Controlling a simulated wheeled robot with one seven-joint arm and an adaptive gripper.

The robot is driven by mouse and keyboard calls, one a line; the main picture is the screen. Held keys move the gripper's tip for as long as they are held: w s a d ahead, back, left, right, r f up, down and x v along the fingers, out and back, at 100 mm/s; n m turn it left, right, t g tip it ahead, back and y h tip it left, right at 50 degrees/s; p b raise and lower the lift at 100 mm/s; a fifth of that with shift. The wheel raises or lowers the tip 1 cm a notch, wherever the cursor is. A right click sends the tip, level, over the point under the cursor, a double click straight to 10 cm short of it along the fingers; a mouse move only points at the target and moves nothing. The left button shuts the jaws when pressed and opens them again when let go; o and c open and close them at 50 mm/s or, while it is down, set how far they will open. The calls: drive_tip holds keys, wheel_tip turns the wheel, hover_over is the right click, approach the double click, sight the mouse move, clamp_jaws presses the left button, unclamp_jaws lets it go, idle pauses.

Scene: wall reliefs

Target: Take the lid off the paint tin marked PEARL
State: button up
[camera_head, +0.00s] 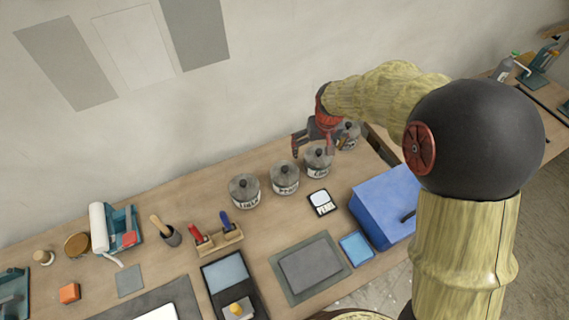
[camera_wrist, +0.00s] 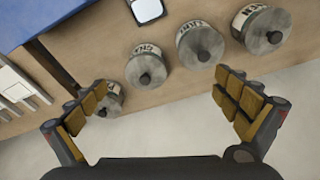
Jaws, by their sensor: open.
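A row of grey paint tins with round lids and dark knobs stands on the bench. The second tin from the left in the head view (camera_head: 285,178) has a label that appears to read PEARL; it seems to be the third from the left in the wrist view (camera_wrist: 200,45), lid on. A tin (camera_head: 244,190) stands left of it. Another (camera_head: 318,165) stands right of it, and a fourth (camera_head: 349,133) lies farther right, partly hidden by my gripper. My gripper (camera_head: 318,143) is open and empty above the right-hand tins; its fingers also show in the wrist view (camera_wrist: 155,92).
A small card with a pale swatch (camera_head: 321,202) lies before the tins. A blue box (camera_head: 384,207) stands to the right. The wall rises close behind the tins.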

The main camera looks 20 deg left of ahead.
drive_tip(key=n+p, duration=0.2)
drive_tip(key=p, duration=0.3)
hover_over(285, 168)
drive_tip(key=shift+g, duration=0.4)
drive_tip(key=f, duration=0.8)
drive_tip(key=shift+s+d, duration=0.4)
drive_tip(key=shift+w+a+f+p, duration=0.15)
drive_tip(key=shift+f+p, duration=0.15)
drive_tip(key=shift+f, duration=0.95)
drive_tip(key=shift+w+a+f+p, duration=0.15)
drive_tip(key=shift+f+p, duration=0.2)
drive_tip(key=shift+f, duration=0.95)
drive_tip(key=shift+w+a+f+p, duration=0.15)
drive_tip(key=shift+f+p, duration=0.15)
drive_tip(key=shift+f, duration=0.95)
drive_tip(key=shift+c, duration=0.8)
